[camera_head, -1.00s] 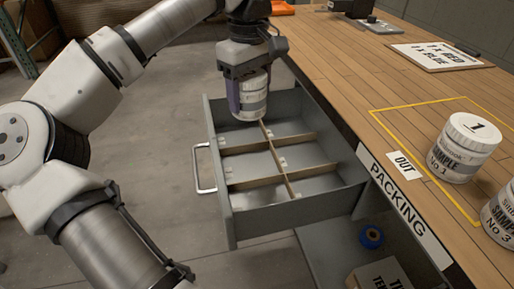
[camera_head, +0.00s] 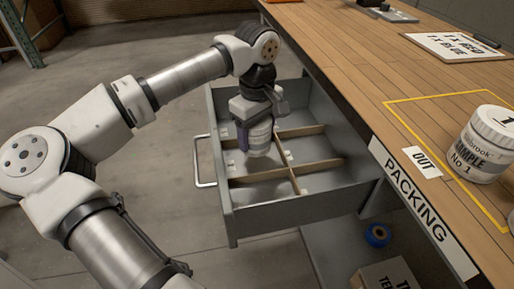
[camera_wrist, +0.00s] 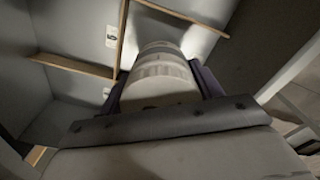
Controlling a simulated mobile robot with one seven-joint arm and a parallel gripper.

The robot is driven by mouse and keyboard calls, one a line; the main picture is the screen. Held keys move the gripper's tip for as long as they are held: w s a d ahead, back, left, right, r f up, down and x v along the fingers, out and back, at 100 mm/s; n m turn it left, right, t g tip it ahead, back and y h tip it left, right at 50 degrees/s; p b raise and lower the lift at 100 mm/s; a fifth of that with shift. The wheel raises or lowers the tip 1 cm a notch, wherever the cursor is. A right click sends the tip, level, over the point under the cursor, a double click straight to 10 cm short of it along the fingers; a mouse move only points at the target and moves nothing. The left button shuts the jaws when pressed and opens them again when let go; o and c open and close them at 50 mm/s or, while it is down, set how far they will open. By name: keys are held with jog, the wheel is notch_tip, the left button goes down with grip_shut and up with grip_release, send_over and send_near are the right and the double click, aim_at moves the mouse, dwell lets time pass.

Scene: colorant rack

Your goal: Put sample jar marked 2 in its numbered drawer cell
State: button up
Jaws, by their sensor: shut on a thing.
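A white sample jar (camera_head: 260,139) is held in my gripper (camera_head: 258,142), whose purple fingers are shut on its sides. Its number cannot be read. In the head view it hangs upright inside the open grey drawer (camera_head: 300,220), over its left side near the cell dividers (camera_head: 284,160). The wrist view shows the jar (camera_wrist: 160,72) between the fingers, with wooden dividers (camera_wrist: 75,66) and small pale cell labels (camera_wrist: 111,36) around it. The label numbers are too small to read. Whether the jar touches the drawer floor cannot be told.
Sample jar No 1 (camera_head: 480,146) stands inside the yellow outline on the wooden bench (camera_head: 350,70), right of the drawer. A blue tape roll (camera_head: 377,234) and a box (camera_head: 386,276) lie below. The drawer handle (camera_head: 199,162) sticks out left. The front drawer cells look empty.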

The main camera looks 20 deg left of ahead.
aim_at(257, 147)
jog(key=shift+f+b, duration=0.3)
jog(key=shift+f, duration=1.95)
jog(key=shift+f, duration=0.25)
jog(key=o, duration=1.1)
jog(key=shift+r, duration=0.15)
notch_tip(257, 147, up, 12)
jog(key=shift+r+p, duration=0.1)
jog(key=shift+p, duration=0.8)
